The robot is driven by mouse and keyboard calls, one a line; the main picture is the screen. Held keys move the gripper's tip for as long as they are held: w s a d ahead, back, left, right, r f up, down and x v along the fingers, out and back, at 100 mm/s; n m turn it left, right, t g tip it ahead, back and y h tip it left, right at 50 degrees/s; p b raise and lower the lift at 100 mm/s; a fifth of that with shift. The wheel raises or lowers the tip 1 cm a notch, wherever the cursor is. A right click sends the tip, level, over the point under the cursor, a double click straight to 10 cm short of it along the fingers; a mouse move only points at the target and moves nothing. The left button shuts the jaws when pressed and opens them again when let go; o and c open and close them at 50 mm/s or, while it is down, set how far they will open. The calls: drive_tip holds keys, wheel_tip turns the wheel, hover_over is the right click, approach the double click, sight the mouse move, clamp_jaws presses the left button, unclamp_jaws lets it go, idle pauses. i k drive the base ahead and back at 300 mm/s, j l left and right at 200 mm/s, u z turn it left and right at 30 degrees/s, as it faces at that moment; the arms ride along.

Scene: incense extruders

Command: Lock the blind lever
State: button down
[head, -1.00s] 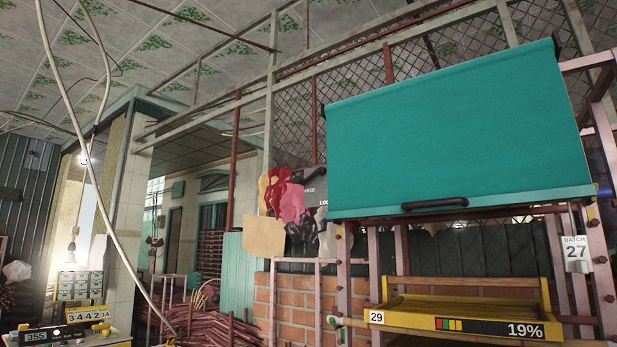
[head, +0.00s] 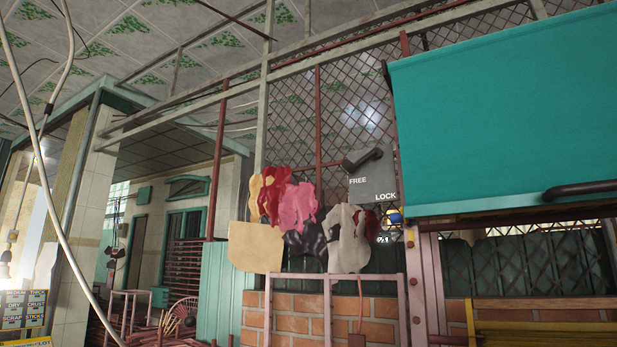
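The teal blind (head: 505,110) hangs at the right of the head view, with a dark handle (head: 583,190) on its bottom bar. Left of it is a grey plate (head: 373,189) marked FREE at upper left and LOCK at lower right. A dark lever (head: 362,158) sits at the plate's top, near FREE and away from LOCK. Hanging gloves or cloths cover the area below and left of the plate. My gripper is not in view.
Pink, red, cream and black gloves or cloths (head: 298,207) hang beside a tan sheet (head: 255,247). Below are a pink metal frame (head: 325,279) and a brick wall (head: 285,320). A yellow tray (head: 540,333) is at lower right. A pale cable hangs at left.

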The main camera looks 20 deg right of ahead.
sight(377, 153)
drive_tip(key=i+j+z, duration=0.1)
drive_tip(key=i+j, duration=0.3)
drive_tip(key=i+j+z, duration=0.1)
drive_tip(key=i+j, duration=0.3)
drive_tip(key=i+j+z, duration=0.1)
drive_tip(key=i+j, duration=0.3)
drive_tip(key=j, duration=0.15)
drive_tip(key=i+j+z, duration=0.1)
drive_tip(key=i+j, duration=0.25)
drive_tip(key=j, duration=0.15)
drive_tip(key=i+j, duration=0.35)
drive_tip(key=j, duration=0.2)
drive_tip(key=l+z, duration=0.05)
